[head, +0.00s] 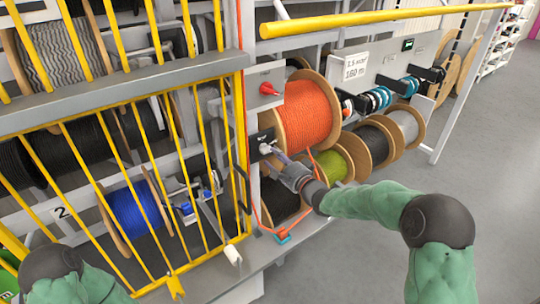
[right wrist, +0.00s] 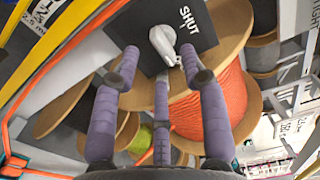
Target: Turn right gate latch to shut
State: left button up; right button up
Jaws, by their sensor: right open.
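The right gate latch is a grey knob (head: 265,149) on a small black plate on the post between the yellow gate and the orange reel. In the right wrist view the knob (right wrist: 164,42) shows large on the black plate (right wrist: 205,30), with the word SHUT beside it. My right gripper (head: 279,157) is at the latch; the right wrist view shows its purple fingers (right wrist: 162,68) spread open around the near side of the knob. I cannot tell whether they touch it. My left gripper is out of view.
The yellow barred gate (head: 130,155) stands at left. A red rotary switch (head: 268,88) sits on a grey panel above the latch. The orange cable reel (head: 305,110) is right beside it. A yellow rail (head: 385,18) crosses above. Grey floor (head: 480,180) is free at right.

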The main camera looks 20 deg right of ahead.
aim_at(266, 149)
jog(key=x, duration=0.3)
jog(key=shift+w+a, duration=0.1)
jog(key=shift+w, duration=0.05)
grip_shut()
